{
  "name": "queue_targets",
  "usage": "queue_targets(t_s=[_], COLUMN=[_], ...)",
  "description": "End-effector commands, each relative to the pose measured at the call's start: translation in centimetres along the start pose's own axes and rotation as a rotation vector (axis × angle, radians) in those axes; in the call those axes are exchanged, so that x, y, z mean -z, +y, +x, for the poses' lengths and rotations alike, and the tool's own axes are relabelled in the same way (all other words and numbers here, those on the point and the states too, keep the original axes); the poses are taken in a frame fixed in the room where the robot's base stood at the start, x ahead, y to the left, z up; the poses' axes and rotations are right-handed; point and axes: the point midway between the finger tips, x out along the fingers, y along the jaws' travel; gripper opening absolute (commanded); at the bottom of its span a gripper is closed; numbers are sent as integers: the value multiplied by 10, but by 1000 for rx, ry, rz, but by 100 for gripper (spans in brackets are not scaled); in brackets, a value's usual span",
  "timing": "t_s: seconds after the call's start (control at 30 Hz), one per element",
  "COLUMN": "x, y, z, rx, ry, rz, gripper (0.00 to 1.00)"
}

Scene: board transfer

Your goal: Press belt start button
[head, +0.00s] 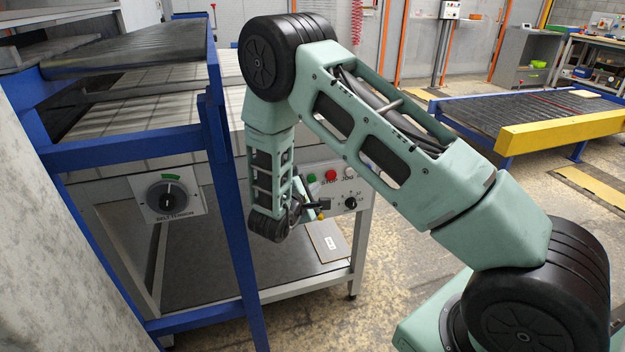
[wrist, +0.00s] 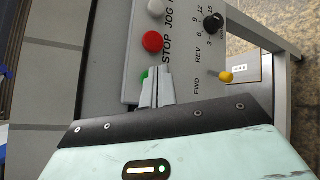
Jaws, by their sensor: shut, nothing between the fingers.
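The green button (head: 311,177), probably the belt start button, sits at the left of a button row on a grey control panel (head: 338,186). In the wrist view the green button (wrist: 145,75) is mostly hidden behind the fingertips, so its label and any contact cannot be told. My gripper (wrist: 156,70) is shut and empty, its fingertips right over or beside the green button. The red STOP button (wrist: 152,41) and white JOG button (wrist: 155,8) are close by. In the head view my arm hides part of the panel.
A black dial (wrist: 213,22) and a yellow-tipped lever (wrist: 226,77) stick out of the panel. A blue frame (head: 228,200) stands left of my arm. A belt tension knob (head: 167,197) is further left. Open floor lies to the right.

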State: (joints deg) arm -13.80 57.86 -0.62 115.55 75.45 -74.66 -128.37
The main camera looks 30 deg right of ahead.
Motion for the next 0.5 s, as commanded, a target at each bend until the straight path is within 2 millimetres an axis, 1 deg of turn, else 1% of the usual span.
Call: queue_targets(t_s=[0.17, 0.5], x=[-2, -19], y=[-1, -17], z=[-3, -26], rx=[1, 1], ry=[1, 0], rz=[-1, -3], gripper=[0, 0])
